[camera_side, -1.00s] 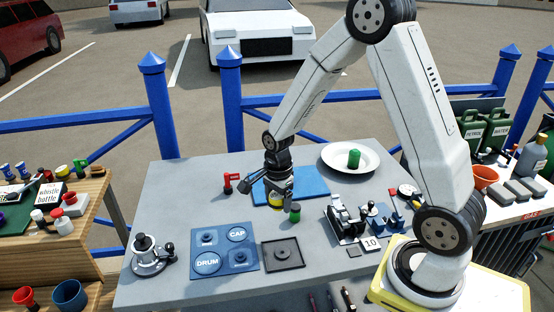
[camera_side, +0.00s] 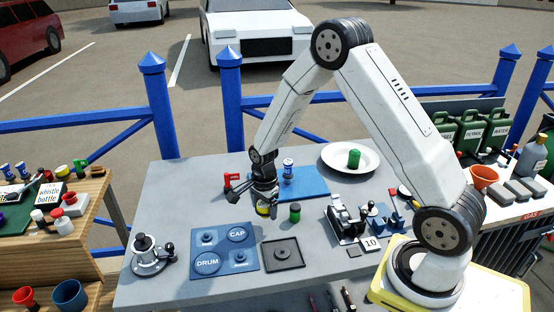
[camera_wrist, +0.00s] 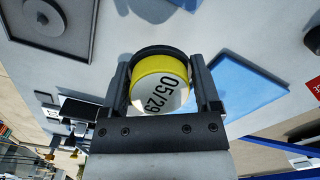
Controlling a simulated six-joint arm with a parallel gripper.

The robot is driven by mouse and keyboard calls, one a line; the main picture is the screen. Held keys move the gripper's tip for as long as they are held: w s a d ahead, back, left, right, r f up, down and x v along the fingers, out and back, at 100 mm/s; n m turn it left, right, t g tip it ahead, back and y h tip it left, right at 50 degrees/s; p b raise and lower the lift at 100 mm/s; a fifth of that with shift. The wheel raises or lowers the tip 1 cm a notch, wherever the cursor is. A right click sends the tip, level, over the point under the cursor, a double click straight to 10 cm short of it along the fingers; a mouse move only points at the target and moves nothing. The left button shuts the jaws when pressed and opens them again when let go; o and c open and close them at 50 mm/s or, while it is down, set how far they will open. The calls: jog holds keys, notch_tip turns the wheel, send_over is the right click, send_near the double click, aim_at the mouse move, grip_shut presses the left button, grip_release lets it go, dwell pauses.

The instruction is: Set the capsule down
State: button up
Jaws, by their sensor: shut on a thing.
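My gripper (camera_side: 264,203) is shut on the capsule (camera_side: 263,211), a short round piece with a yellow band. In the wrist view the capsule (camera_wrist: 160,88) sits between both fingers, showing a pale end printed "05/29" and a dark rim on its far side. In the side view it is low over the grey table, left of a green-topped jar (camera_side: 295,212) and behind the blue DRUM and CAP board. The fingers partly hide it there. I cannot tell whether it touches the table.
The blue board (camera_side: 222,267) and a dark square tray (camera_side: 283,267) lie in front. A blue mat (camera_side: 308,183) with a small blue-and-white bottle (camera_side: 288,166) is behind. A red item (camera_side: 228,180) stands left of the gripper. A plate (camera_side: 331,155) is at the back right.

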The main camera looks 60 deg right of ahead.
aim_at(265, 215)
jog(key=shift+w+f, duration=0.15)
jog(key=shift+f, duration=1.55)
jog(key=shift+f, duration=0.1)
jog(key=o, duration=1.2)
jog(key=shift+r, duration=6.15)
